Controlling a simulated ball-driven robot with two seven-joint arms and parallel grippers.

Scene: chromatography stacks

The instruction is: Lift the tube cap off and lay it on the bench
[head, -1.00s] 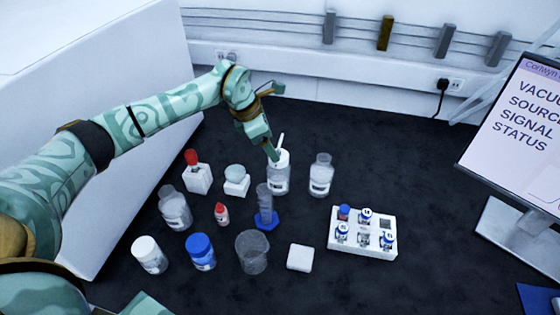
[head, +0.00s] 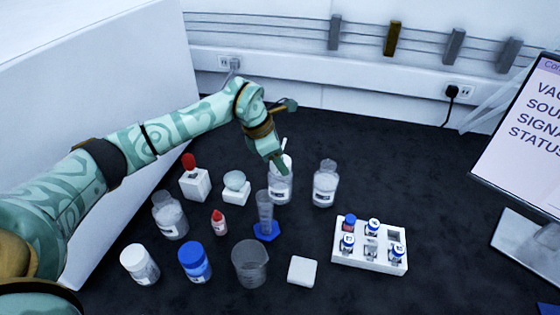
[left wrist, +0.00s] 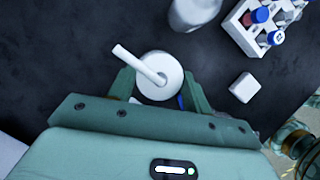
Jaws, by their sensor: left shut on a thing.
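The white round tube cap (left wrist: 158,76), with a white tube (left wrist: 138,64) slanting out of it, sits between the two fingers of my left gripper (left wrist: 159,90) in the left wrist view. In the head view my left gripper (head: 280,168) is shut on the cap at the top of a clear bottle (head: 280,188). The tube shows above the fingers there. The fingers hide much of the cap, and I see no clear gap between cap and bottle. My right gripper is not in view.
A clear bottle (head: 324,188) stands close on the right, and a blue-footed cylinder (head: 265,212) in front. A vial rack (head: 345,260), a white block (head: 302,270) and a beaker (head: 249,270) stand nearer. The dark bench (head: 400,165) is bare at the back right.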

